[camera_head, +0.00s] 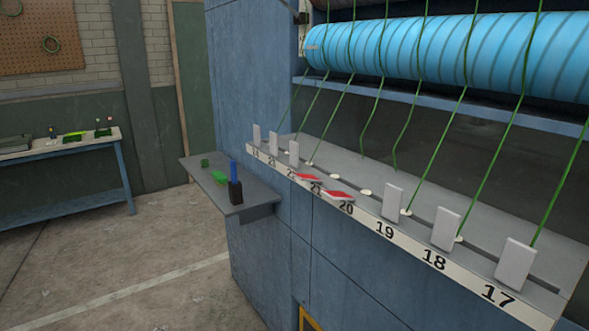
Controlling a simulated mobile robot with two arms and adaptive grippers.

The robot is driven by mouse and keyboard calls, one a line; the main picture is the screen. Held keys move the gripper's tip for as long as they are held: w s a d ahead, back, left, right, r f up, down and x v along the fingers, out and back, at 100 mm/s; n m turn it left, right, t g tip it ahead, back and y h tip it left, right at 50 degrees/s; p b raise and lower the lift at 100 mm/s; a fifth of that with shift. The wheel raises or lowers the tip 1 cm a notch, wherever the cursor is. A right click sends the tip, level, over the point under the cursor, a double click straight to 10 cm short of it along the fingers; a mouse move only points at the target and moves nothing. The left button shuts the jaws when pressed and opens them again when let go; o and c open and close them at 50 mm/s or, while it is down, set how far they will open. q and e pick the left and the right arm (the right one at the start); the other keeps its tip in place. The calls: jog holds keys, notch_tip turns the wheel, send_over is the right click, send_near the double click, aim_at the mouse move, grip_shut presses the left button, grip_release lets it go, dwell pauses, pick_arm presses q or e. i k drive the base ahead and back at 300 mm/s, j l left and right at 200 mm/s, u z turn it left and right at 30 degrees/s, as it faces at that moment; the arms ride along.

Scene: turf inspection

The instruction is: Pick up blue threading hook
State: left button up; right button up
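A blue threading hook (234,171) stands upright, its lower end in a small black holder (236,194). The holder is on a small grey shelf (250,206) fixed to the left side of the blue machine. Only the hook's blue upper part shows; its lower end is hidden in the holder. Neither of my grippers shows in the head view.
A green piece (218,177) and a small green roll (204,163) lie on the shelf left of the hook. The machine's numbered ledge (405,243) has white tabs, two red ones and green yarns. A workbench (60,150) stands at far left. The floor before the shelf is clear.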

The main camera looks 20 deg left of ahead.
aim_at(233, 164)
jog(key=i+j+z, duration=0.2)
jog(key=j+z, duration=0.15)
jog(key=j, duration=0.35)
jog(key=i+j+z, duration=0.1)
jog(key=j+z, duration=0.25)
jog(key=j, duration=0.35)
jog(key=j+z, duration=0.4)
jog(key=j, duration=0.35)
